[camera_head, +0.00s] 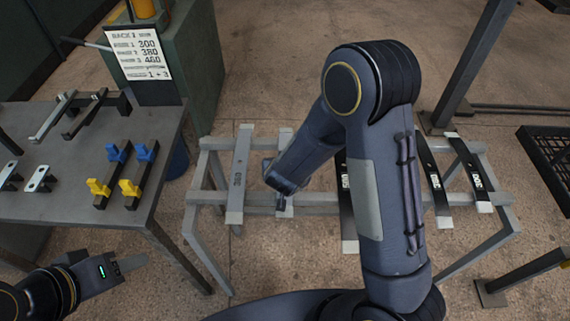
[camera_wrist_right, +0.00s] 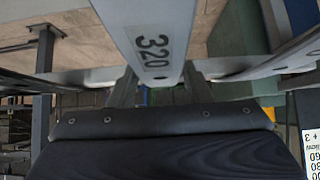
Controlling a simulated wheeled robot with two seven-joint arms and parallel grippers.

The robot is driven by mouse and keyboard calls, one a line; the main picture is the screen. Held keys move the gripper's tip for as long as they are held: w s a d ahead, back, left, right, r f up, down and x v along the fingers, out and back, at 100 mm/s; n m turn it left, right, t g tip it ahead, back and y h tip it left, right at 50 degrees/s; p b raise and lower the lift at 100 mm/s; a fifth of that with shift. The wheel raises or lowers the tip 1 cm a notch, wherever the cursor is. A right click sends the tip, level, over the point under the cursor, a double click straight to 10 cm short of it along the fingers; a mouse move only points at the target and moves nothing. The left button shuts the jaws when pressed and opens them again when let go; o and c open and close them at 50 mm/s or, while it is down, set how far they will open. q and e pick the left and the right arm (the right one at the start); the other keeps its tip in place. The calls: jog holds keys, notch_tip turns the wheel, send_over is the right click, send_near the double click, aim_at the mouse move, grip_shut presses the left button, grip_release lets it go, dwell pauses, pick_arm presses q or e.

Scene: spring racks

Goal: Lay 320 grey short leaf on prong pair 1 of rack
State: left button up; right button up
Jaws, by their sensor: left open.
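A grey leaf marked 320 (camera_wrist_right: 155,45) fills the upper middle of the right wrist view, its narrow far end between the fingers of my right gripper (camera_wrist_right: 160,92). I cannot tell whether they grip it. In the head view my right gripper is low over a grey leaf (camera_head: 285,140) on the metal stand, mostly hidden by my own arm. Another grey leaf (camera_head: 239,170) lies to its left. Blue and yellow prongs (camera_head: 100,187) stand on two dark bars on the left table; I cannot tell which pair is 1. My left gripper (camera_head: 130,265) is open and empty, near the table's front.
The metal stand (camera_head: 320,197) also carries several dark leaves (camera_head: 470,172) at right. The grey table (camera_head: 60,207) holds brackets (camera_head: 50,115) and silver-topped pieces (camera_head: 38,180). A sign (camera_head: 137,55) hangs on a green cabinet (camera_head: 200,60). Posts stand at right.

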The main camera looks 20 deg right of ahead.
grip_shut()
jog(key=shift+w+r, duration=0.1)
jog(key=shift+r, duration=0.5)
notch_tip(320, 180, up, 2)
jog(key=shift+r+p, duration=0.15)
jog(key=shift+p, duration=0.5)
jog(key=s+d+r+p, duration=0.3)
jog(key=s+d+r, duration=0.6)
jog(key=d, duration=0.1)
jog(key=shift+s+d+r, duration=0.2)
jog(key=shift+s+r, duration=0.05)
jog(key=shift+r, duration=0.1)
